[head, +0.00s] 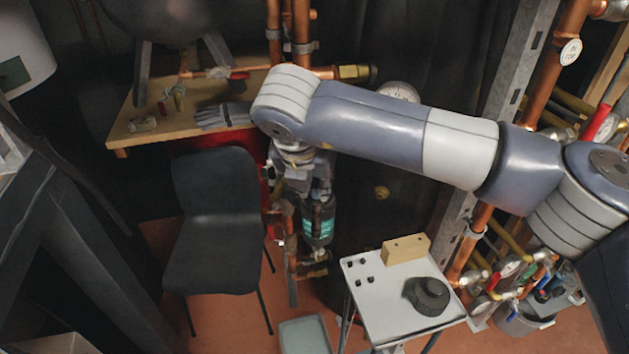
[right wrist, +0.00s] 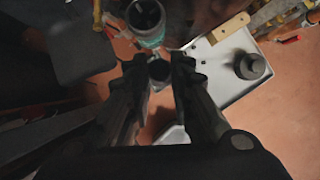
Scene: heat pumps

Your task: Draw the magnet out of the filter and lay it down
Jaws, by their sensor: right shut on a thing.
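The filter (head: 318,228) is a dark upright body with a teal label, on the pipework behind the small table. In the right wrist view the filter (right wrist: 147,22) shows a round, open-looking top, beyond my fingertips. My right gripper (head: 314,190) hangs down close above the filter in the head view. In the right wrist view my right gripper (right wrist: 159,72) is shut on a dark round-ended piece, which looks like the magnet (right wrist: 159,70). It appears apart from the filter's rim there. The gripper hides most of it in the head view. My left gripper is not in view.
A small white table (head: 372,300) holds a wooden block (head: 405,249), a black ridged cap (head: 427,296) and several small black pieces. A black chair (head: 222,220) stands left of the filter. A wooden bench (head: 135,125) with a glove is behind. Copper pipes and gauges are at right.

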